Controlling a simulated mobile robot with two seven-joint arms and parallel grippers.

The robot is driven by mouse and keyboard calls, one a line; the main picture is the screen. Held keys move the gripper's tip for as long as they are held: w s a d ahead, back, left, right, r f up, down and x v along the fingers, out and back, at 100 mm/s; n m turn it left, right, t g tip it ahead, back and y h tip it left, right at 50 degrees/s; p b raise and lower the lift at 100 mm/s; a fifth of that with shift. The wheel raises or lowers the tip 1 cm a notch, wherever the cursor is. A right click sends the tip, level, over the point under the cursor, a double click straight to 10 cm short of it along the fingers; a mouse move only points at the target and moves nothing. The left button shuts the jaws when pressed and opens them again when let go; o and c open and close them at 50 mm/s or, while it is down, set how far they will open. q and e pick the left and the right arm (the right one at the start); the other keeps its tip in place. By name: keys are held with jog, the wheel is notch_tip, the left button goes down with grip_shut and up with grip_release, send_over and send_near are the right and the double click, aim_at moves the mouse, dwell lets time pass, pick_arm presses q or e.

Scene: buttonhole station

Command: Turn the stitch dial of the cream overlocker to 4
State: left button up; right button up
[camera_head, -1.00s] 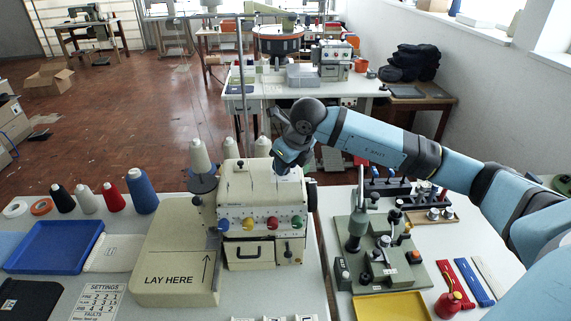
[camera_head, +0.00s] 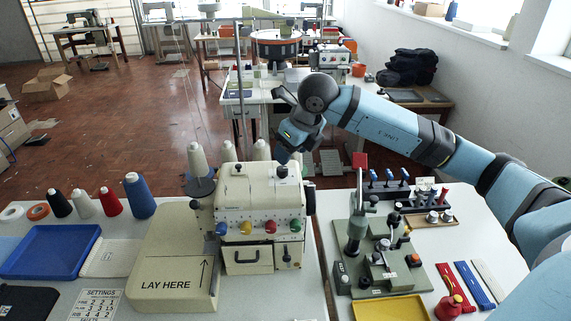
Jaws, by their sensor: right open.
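The cream overlocker (camera_head: 262,190) stands at the middle of the near table, with coloured knobs along its front. A dark dial (camera_head: 281,172) sits on its top at the right; its numbers are too small to read. A smaller dark knob (camera_head: 239,167) is on the top at the left. My right gripper (camera_head: 283,156) is open, just above and behind the top right dial, apart from it. Its fingers are small and partly hidden against the arm's dark wrist. My left gripper is not in view.
A cream "LAY HERE" plate (camera_head: 172,280) lies left of the machine, near a settings card (camera_head: 96,303). Thread cones (camera_head: 140,195) and a blue tray (camera_head: 50,252) stand further left.

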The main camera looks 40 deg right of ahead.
jog(key=v, duration=0.7)
jog(key=shift+r, duration=0.15)
jog(key=shift+s, duration=0.1)
